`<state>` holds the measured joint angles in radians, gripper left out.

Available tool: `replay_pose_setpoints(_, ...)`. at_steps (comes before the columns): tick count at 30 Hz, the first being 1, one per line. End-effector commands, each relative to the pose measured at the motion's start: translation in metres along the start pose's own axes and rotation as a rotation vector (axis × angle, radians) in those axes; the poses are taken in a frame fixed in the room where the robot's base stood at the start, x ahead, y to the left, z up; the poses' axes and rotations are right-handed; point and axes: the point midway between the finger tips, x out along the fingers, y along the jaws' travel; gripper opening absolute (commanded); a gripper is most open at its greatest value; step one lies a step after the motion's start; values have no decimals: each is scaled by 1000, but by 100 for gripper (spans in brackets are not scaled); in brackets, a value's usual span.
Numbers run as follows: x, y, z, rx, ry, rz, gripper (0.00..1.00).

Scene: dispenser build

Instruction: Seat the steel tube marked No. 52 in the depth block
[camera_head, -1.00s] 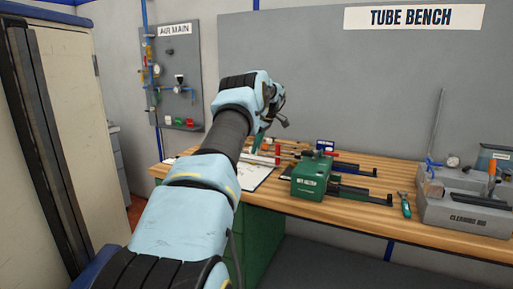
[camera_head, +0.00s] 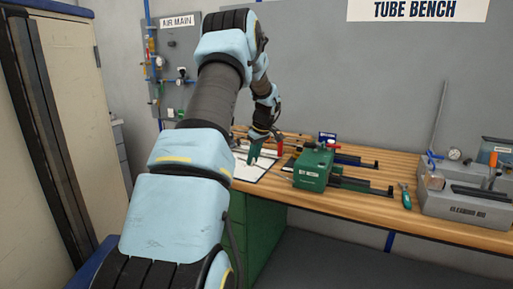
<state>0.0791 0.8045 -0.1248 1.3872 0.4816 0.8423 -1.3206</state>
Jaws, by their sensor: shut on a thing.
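My gripper (camera_head: 257,158) hangs from my arm over the left part of the wooden bench, its teal fingers pointing down near a white sheet. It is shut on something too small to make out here. I cannot read a No. 52 mark on any tube. I cannot tell for sure which thing is the depth block. A red upright piece (camera_head: 280,147) stands just right of the gripper. Part of the bench behind the gripper is hidden by my arm.
A green machine (camera_head: 314,168) with dark rails stands right of the white sheet (camera_head: 256,169) on the bench (camera_head: 350,202). A teal-handled tool (camera_head: 406,198) lies farther right, beside a grey cleaning unit (camera_head: 465,208). The bench front between them is mostly clear.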

Motion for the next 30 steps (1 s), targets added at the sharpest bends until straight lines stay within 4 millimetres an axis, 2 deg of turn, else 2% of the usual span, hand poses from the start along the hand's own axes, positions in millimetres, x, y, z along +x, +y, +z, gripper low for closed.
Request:
replay_pose_setpoints(1,5,-16,10,53,-1,12,0)
replay_pose_setpoints(5,21,-53,37,207,-3,60,0)
replay_pose_setpoints(12,56,-132,95,538,-6,166,0)
replay_pose_setpoints(18,77,-178,130,742,-6,234,0)
replay_pose_setpoints(22,86,-198,144,829,-5,262,0)
replay_pose_setpoints(30,85,-194,140,817,0,263,0)
